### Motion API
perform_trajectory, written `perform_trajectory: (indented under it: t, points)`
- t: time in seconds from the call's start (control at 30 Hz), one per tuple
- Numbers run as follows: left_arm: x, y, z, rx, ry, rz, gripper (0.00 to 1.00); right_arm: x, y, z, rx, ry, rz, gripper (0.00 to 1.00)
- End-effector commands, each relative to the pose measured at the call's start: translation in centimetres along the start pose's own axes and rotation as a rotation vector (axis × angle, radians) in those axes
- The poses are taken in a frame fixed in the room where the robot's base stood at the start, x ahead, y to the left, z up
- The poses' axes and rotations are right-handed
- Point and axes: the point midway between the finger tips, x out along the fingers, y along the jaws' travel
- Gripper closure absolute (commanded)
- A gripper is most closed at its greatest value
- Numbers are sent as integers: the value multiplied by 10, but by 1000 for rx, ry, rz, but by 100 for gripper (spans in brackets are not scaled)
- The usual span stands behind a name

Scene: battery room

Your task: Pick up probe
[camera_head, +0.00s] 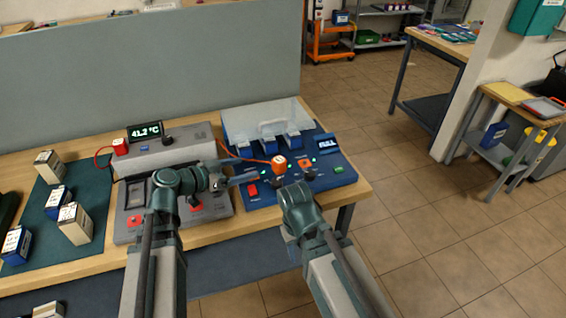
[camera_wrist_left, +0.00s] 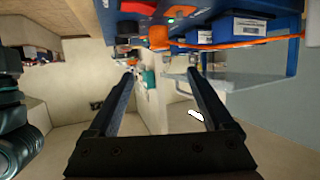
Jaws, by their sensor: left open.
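An orange, round-topped piece that looks like the probe (camera_head: 279,162) stands on the blue test unit (camera_head: 262,193), with an orange cable running left from it. It also shows in the left wrist view (camera_wrist_left: 158,37), just beyond my fingertips and roughly between them. My left gripper (camera_head: 247,178) is open and empty, pointing right just above the blue unit, left of the orange piece. Its two fingers (camera_wrist_left: 161,74) show apart in the wrist view. My right arm's wrist is in front of the blue unit; the jaws of that gripper are hidden.
A grey meter (camera_head: 165,150) reading 41.2 °C has a red plug and cable. A clear cover (camera_head: 262,116) stands behind the blue battery blocks. Battery boxes stand on the green mat (camera_head: 95,200) at left. A grey panel (camera_head: 150,70) closes off the bench's back.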

Motion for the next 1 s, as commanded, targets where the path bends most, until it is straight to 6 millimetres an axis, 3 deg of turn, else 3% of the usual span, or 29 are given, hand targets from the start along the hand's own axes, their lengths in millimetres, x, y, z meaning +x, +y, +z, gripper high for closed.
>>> perform_trajectory:
  t: [0.4,0.83,1.0]
  points:
    - [72,-1,2,1,0,3,15,27,-3,-2,0,0,0,50]
    - [88,0,1,0,0,1,15,31,-3,-2,0,0,0,50]
    - [106,-1,5,1,-1,2,15,41,-4,-2,0,0,0,50]
